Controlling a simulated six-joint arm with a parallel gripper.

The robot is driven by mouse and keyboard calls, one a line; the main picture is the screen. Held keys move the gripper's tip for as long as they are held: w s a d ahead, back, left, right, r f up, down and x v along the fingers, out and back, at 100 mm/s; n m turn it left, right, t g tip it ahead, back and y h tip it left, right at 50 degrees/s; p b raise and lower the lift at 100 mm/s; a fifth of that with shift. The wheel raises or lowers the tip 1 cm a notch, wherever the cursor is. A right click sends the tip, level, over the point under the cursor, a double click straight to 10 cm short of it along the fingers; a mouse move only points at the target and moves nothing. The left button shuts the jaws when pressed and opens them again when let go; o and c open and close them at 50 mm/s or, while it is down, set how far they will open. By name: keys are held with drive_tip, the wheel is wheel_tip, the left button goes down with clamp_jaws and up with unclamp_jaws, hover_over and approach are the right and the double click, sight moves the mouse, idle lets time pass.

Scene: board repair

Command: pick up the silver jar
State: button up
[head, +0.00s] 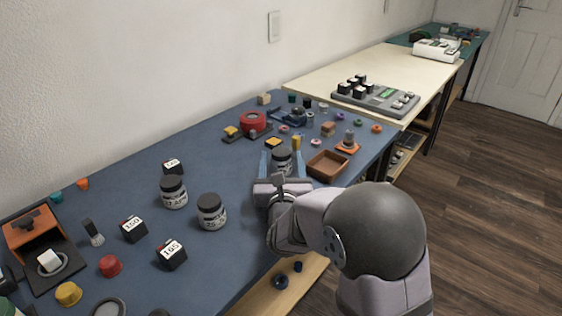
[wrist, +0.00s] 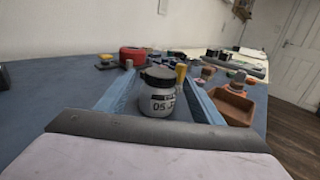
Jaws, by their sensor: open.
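In the head view, the jar (head: 281,163) shows behind my wrist, with a finger on each side. My gripper (head: 282,160) is open. In the wrist view there is a gap between the jar and each finger. Two more silver jars with dark lids, one (head: 173,191) and another (head: 211,211), stand upright to the left in the head view.
A brown tray (head: 327,165) lies close to the right of my gripper. A yellow-topped piece (wrist: 181,74) stands just behind the jar. Black numbered blocks (head: 133,229) and a red cap (head: 110,266) lie at the left. A red round case (head: 253,122) is farther back.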

drive_tip(key=shift+w, duration=1.1)
drive_tip(key=shift+c, duration=0.6)
drive_tip(key=c, duration=1.1)
